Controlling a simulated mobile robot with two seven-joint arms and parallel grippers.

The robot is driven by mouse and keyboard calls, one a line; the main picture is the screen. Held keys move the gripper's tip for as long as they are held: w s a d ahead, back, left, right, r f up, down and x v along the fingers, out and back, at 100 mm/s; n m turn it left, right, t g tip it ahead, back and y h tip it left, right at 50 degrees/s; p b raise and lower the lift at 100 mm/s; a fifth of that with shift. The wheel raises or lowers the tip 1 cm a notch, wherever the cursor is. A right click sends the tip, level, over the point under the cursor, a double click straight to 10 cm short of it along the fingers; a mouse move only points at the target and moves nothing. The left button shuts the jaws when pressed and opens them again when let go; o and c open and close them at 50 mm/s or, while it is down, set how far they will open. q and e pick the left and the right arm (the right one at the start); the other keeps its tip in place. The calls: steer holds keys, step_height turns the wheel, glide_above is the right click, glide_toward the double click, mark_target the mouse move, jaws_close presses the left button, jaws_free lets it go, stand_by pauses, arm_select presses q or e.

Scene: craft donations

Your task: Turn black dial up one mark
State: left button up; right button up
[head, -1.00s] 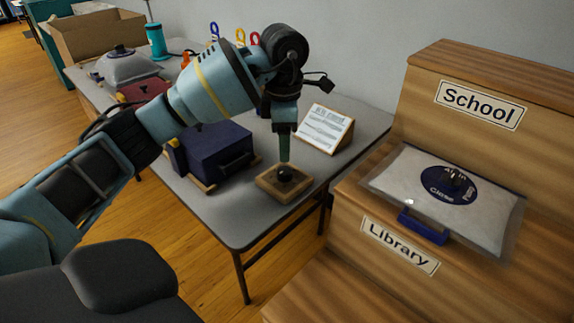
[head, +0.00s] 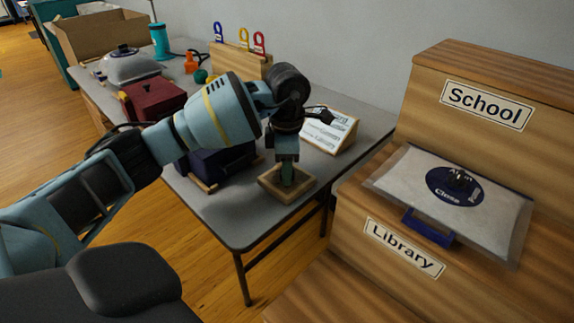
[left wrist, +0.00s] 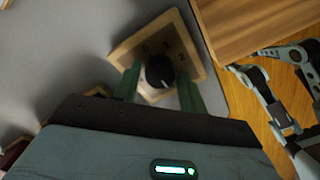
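The black dial (left wrist: 160,72) stands on a square wooden block with a raised rim (left wrist: 122,56), near the table's front right corner. Marks are printed on the block, with a 1 and a 2 legible beyond and right of the dial. My left gripper (left wrist: 157,90) points down over the block, its green fingers on either side of the dial with gaps showing. In the head view the left gripper (head: 287,178) reaches into the block (head: 268,186) and hides the dial. Where the dial points is too blurred to tell.
A tilted instruction card (head: 335,132) stands behind the block, and a dark blue box (head: 205,170) to its left. Right of the table, a stepped wooden shelf (head: 480,75) holds a clear-wrapped white package (head: 415,180). The table front (head: 240,220) is bare.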

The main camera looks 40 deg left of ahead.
arm_select(q)
steer(key=c, duration=0.6)
steer(key=shift+r+m, duration=0.1)
steer(key=shift+m, duration=0.2)
steer(key=shift+m+p, duration=0.45)
steer(key=shift+m, duration=0.25)
steer(key=shift+m+p, duration=0.4)
steer(key=shift+m, duration=0.8)
steer(key=shift+m+p, duration=0.45)
steer(key=shift+m, duration=1.65)
steer(key=o, duration=1)
